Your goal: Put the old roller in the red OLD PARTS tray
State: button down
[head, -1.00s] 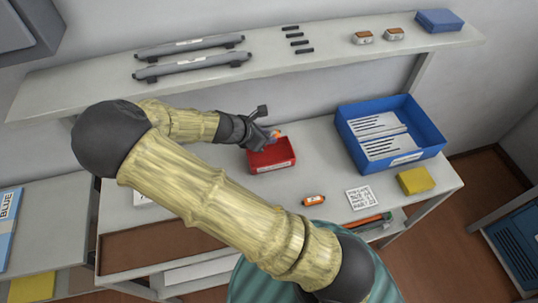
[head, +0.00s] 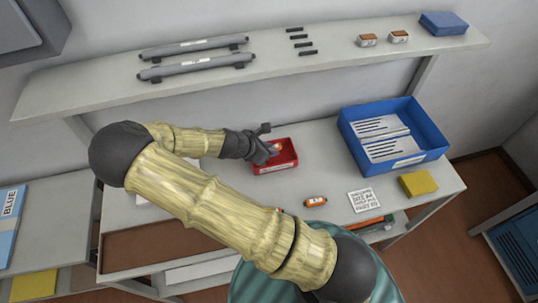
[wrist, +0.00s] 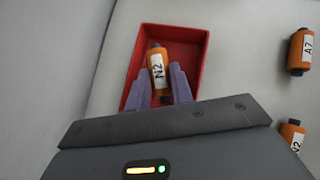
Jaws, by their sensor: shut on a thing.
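The red tray (head: 290,163) stands on the table and also shows in the wrist view (wrist: 200,62). My gripper (head: 270,151) is at the tray's opening. In the wrist view its purple fingers (wrist: 162,84) are shut on an orange roller (wrist: 158,88) with dark ends and a white label reading N2. A small orange part of this roller (head: 276,147) shows in the head view. The roller is within the tray's outline. I cannot tell whether it touches the tray floor. The tray's front label is partly visible and too small to read.
Orange rollers lie right of the tray: one labelled A7 (wrist: 302,51), one apparently labelled N2 (wrist: 292,135). A blue bin (head: 432,152) holds white packs. A note (head: 365,201) and yellow block (head: 418,184) lie before it. A shelf (head: 215,90) runs above and behind.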

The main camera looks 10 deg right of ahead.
notch_tip(320, 180, down, 3)
jog(key=shift+w+f, duration=0.1)
jog(key=shift+f, duration=0.1)
jog(key=shift+d+f, duration=0.1)
jog(key=shift+f, duration=0.05)
jog(key=shift+f, duration=0.15)
jog(key=c, duration=1.5)
grip_release()
jog(key=shift+s+a, duration=0.2)
jog(key=shift+d+r, duration=0.1)
jog(key=shift+r, duration=0.1)
